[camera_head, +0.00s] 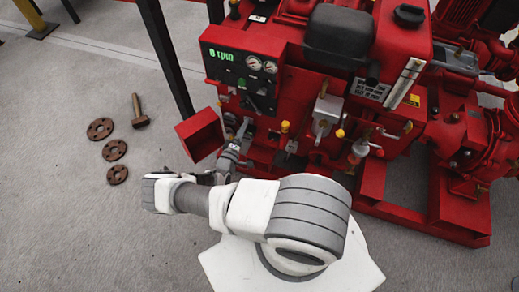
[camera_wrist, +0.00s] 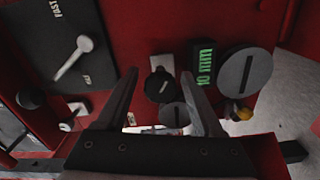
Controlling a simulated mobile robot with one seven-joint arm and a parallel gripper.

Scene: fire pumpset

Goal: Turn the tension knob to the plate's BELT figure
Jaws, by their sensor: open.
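In the wrist view, a round black knob (camera_wrist: 158,88) with a small pale mark sits on the red panel. A green display (camera_wrist: 205,64) beside it reads 10 mm. I cannot tell for sure that this knob is the tension knob. My gripper (camera_wrist: 159,76) is open, its fingers on either side of the knob, with no clear contact visible. In the head view my gripper (camera_head: 226,163) is small and partly hidden by my arm beside the red machine. A white lettered plate (camera_head: 372,90) is on the machine; its figures are too small to read.
A lever (camera_wrist: 74,58) on a dark FAST plate is at left. A red open box (camera_head: 201,134) juts out near my gripper.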

